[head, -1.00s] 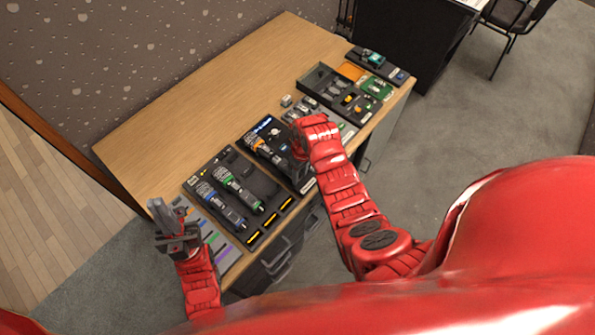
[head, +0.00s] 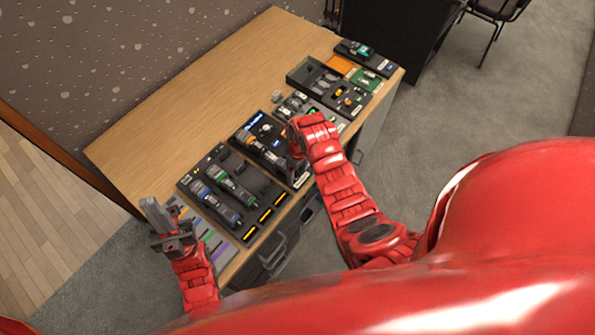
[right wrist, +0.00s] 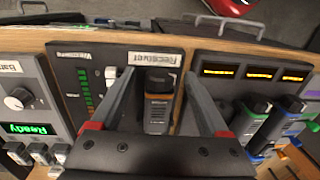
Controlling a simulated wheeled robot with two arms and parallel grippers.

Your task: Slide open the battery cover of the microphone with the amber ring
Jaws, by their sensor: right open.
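The microphone with the amber ring (head: 250,138) lies in a black tray in the middle of the desk in the head view. The right wrist view shows the dark end of this microphone (right wrist: 158,108), with orange strips, below a "Receiver" label. My right gripper (right wrist: 160,76) is open above it, one finger on each side. A gap shows beside the microphone, and I cannot tell if either finger touches. The battery cover is not clearly visible. In the head view my right arm partly hides the tray. My left gripper (head: 162,225) is at the desk's left end, away from the microphone.
Microphones with a green ring (head: 232,183) and a blue ring (head: 214,203) lie in the charging tray (head: 262,185) to the left. A panel with a green "Ready" display (right wrist: 28,129) is on the other side. The desk's back half (head: 180,120) is clear.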

